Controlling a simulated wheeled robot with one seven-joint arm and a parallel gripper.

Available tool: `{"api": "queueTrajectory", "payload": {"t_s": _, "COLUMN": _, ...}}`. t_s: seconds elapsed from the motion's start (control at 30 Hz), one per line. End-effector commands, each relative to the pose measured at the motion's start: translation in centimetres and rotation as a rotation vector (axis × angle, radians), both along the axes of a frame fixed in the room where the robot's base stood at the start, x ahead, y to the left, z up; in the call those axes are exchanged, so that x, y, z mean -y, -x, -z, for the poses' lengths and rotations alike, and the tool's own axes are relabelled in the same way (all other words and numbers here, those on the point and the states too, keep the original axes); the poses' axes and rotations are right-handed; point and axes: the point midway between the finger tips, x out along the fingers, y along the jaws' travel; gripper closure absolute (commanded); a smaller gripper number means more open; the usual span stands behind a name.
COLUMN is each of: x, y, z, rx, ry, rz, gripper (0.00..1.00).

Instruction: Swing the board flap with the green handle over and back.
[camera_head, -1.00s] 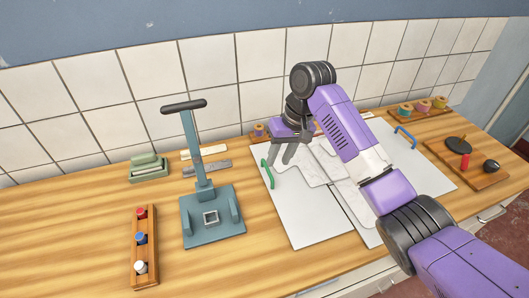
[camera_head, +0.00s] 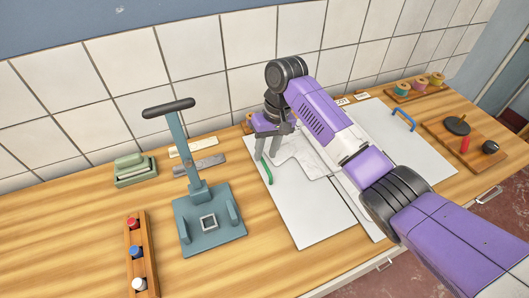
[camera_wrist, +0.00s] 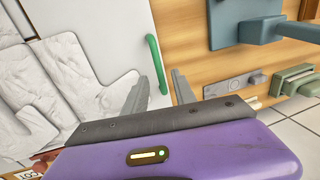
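The white board flap (camera_head: 305,215) lies flat on the counter, with a green handle (camera_head: 267,172) along its left edge. My gripper (camera_head: 267,156) is over the upper end of that handle in the head view. In the wrist view my gripper (camera_wrist: 160,76) is open, with two grey fingers spread apart. The green handle (camera_wrist: 154,60) shows between the fingers, its lower end reaching down between them in the picture. I cannot tell whether the fingers are level with the handle or above it.
A blue handle (camera_head: 403,120) is on the board's right part. A teal press (camera_head: 208,222) stands left of the board. A rack of small bottles (camera_head: 140,250), a green brush-like block (camera_head: 133,170) and thread spools (camera_head: 420,84) stand around. Bare wood lies between press and board.

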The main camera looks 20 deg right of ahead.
Motion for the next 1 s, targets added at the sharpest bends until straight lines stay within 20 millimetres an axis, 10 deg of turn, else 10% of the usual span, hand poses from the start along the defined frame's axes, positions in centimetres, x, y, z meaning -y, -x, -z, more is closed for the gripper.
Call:
{"api": "queueTrajectory", "payload": {"t_s": 0.47, "x": -0.4, "y": 0.0, "z": 1.9, "rx": 0.000, "ry": 0.001, "rz": 0.000, "gripper": 0.68}}
{"api": "queueTrajectory", "payload": {"t_s": 0.67, "x": -0.4, "y": 0.0, "z": 1.9, "rx": 0.001, "ry": 0.001, "rz": 0.000, "gripper": 1.00}}
{"api": "queueTrajectory", "payload": {"t_s": 1.0, "x": -0.4, "y": 0.0, "z": 1.9, "rx": 0.001, "ry": 0.001, "rz": 0.000, "gripper": 1.00}}
